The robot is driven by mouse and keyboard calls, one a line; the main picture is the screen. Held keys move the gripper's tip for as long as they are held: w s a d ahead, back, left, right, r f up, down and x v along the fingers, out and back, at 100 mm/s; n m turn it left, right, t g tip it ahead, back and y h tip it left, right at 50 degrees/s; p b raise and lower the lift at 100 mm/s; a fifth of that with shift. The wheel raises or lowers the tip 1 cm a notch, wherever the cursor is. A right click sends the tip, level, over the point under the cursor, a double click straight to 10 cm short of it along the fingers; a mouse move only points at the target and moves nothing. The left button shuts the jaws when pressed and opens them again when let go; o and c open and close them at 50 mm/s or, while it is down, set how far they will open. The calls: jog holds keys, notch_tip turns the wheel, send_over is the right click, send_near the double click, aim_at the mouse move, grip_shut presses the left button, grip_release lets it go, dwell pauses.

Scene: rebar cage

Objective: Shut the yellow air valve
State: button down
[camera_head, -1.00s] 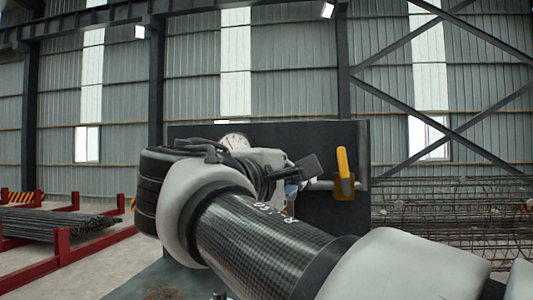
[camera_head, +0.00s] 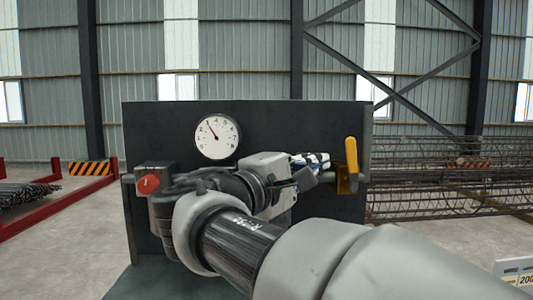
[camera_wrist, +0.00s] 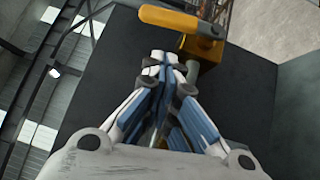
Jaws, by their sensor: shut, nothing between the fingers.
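The yellow air valve (camera_head: 350,165) sits at the right side of a dark panel (camera_head: 270,130); its lever stands upright in the head view. In the wrist view the yellow lever (camera_wrist: 172,18) lies across the top, above the fingertips, with the yellow valve body (camera_wrist: 200,46) at its right end. My gripper (camera_head: 322,160) is shut and empty, just left of the valve in the head view. In the wrist view my gripper's fingertips (camera_wrist: 165,62) are together, close below the lever; I cannot tell whether they touch it.
A round white gauge (camera_head: 216,137) and a red knob (camera_head: 148,182) are on the panel's left part. A grey pipe runs to the valve. A rebar cage (camera_head: 450,175) stands to the right, and a red rack (camera_head: 75,205) with bars to the left.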

aim_at(352, 165)
jog(key=d, duration=0.3)
jog(key=shift+s+r, duration=0.1)
jog(key=shift+r, duration=0.15)
jog(key=shift+d+r+m+g+y, duration=0.4)
jog(key=shift+d+r+m, duration=0.05)
jog(key=shift+d+m, duration=0.3)
